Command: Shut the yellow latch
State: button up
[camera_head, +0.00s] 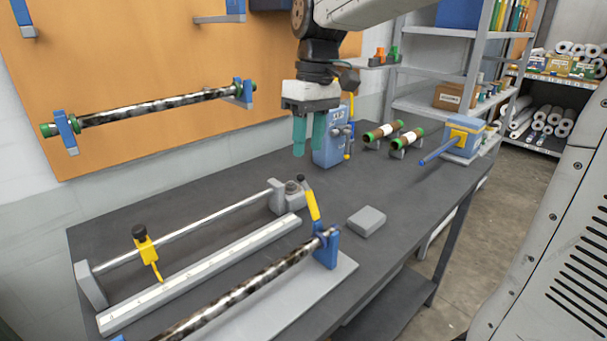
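A yellow latch (312,204) with a dark tip stands raised, tilted slightly left, on the blue bracket (326,248) at the far end of the lower black-and-silver roller (250,286). It appears open above the roller end. My gripper (309,152) hangs above the bench, behind the latch and well apart from it. Its two teal fingers point down with a narrow gap between them, and nothing shows in the gap.
A rail with a yellow slider (147,252) lies left of the roller. A grey block (367,221) sits right of the latch. A blue box (330,138) stands close beside my gripper; two green-ended rolls (384,133) lie farther right. The bench (240,170) between gripper and rail is clear.

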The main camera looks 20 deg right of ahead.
aim_at(303, 176)
jog(key=f, duration=0.5)
jog(key=a+f, duration=0.1)
jog(key=f, duration=0.1)
jog(key=shift+f, duration=0.4)
grip_shut()
